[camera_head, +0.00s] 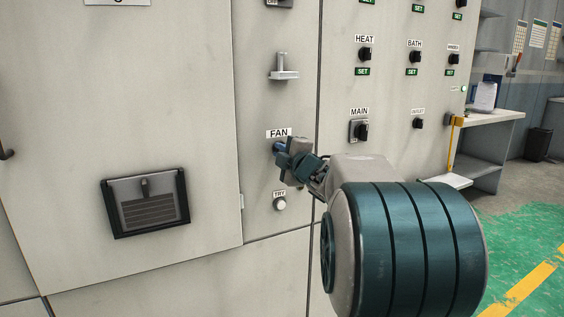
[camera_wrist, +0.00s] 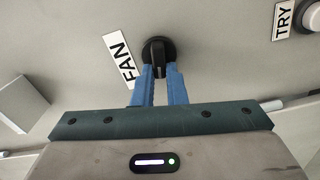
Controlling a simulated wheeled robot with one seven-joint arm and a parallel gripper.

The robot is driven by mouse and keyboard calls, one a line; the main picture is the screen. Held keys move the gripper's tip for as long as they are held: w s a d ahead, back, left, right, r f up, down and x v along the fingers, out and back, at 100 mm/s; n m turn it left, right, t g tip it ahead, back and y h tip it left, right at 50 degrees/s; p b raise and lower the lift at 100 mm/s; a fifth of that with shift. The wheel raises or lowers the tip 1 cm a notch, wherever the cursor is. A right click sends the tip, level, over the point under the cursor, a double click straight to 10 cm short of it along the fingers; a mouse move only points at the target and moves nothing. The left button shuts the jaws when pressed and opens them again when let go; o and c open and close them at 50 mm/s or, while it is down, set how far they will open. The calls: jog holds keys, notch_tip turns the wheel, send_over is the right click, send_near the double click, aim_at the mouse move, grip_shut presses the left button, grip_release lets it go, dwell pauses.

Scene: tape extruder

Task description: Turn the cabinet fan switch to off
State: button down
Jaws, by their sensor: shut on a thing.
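The fan switch is a black rotary knob (camera_wrist: 158,50) on the pale cabinet face (camera_head: 277,100), beside the white FAN label (camera_wrist: 119,57). The FAN label (camera_head: 279,133) shows just above it in the head view, where my gripper hides the knob. My gripper (camera_head: 280,148) is at the panel below that label. In the wrist view the two blue fingertips of my gripper (camera_wrist: 159,70) are shut on the knob's raised handle, one on each side. The handle points roughly toward the fingers in that view. Its off mark cannot be made out.
A white TRY button (camera_head: 280,204) is just below my gripper. A grey handle (camera_head: 284,68) juts out above. The MAIN switch (camera_head: 359,131) and several labelled knobs are to the right. A vented box (camera_head: 146,201) is at the left. A desk (camera_head: 487,124) stands beyond.

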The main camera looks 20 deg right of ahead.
jog(key=shift+f+n+b, duration=0.25)
jog(key=shift+n+b, duration=0.5)
jog(key=shift+n, duration=0.35)
jog(key=c, duration=1.5)
grip_release()
jog(key=shift+o, duration=0.2)
jog(key=shift+r, duration=0.1)
jog(key=s+p, duration=0.2)
jog(key=s, duration=1.1)
jog(key=shift+s+d+p, duration=0.25)
jog(key=shift+s+p, duration=0.15)
